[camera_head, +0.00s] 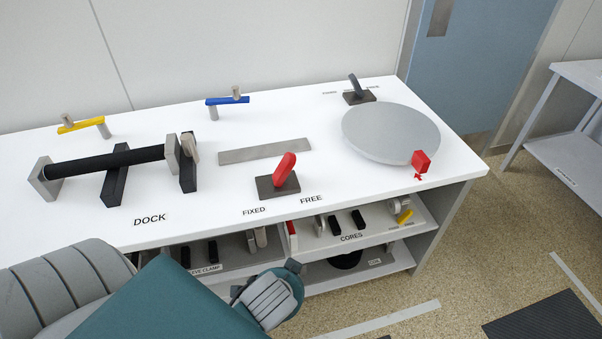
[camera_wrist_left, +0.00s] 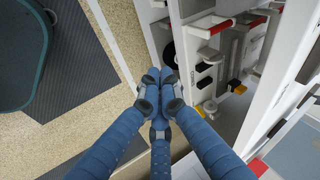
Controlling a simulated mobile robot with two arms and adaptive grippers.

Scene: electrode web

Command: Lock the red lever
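The red lever (camera_head: 285,170) stands on a dark base plate (camera_head: 278,187) near the front edge of the white bench. It is tilted, its top leaning to the right and back. The label FIXED (camera_head: 254,211) is printed front left of the base, and FREE (camera_head: 311,199) front right. In the left wrist view my left gripper (camera_wrist_left: 160,76) has its blue fingers drawn together at the tips, with nothing seen between them. It hangs over the floor in front of the bench shelves, away from the lever. My right gripper is in neither view.
Shelves below hold parts.

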